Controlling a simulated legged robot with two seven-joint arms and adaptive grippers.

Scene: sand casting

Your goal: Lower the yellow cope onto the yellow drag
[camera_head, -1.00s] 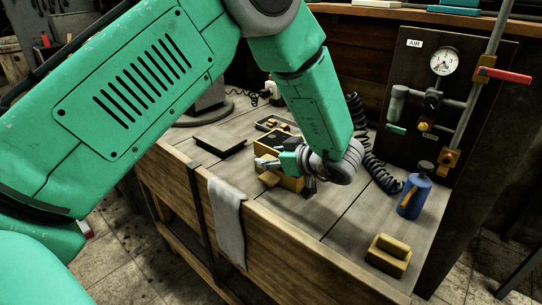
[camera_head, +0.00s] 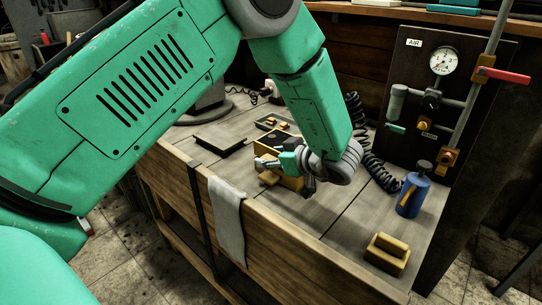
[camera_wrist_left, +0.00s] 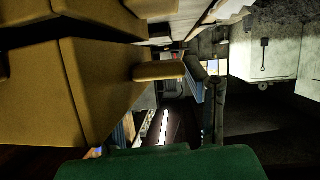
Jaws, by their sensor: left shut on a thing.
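A yellow flask with a dark top (camera_head: 274,139) stands on the workbench, partly hidden by my left arm and gripper. In the head view I cannot clearly separate its cope from its drag. A yellow lug (camera_head: 268,177) sticks out at its near left side. My left gripper (camera_head: 270,163) is at the flask's near side, shut on the yellow cope. In the left wrist view, two yellow flask bodies fill the left side, an upper one (camera_wrist_left: 95,22) and a lower one (camera_wrist_left: 85,95), with a dark line between them. A yellow lug (camera_wrist_left: 158,71) points right. My right gripper is not in view.
A dark flat plate (camera_head: 221,143) lies left of the flask, and a small tray (camera_head: 264,123) lies behind it. A blue can (camera_head: 412,195) and a yellow handled block (camera_head: 387,254) stand at the right. A cloth (camera_head: 228,222) hangs over the bench's front edge.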

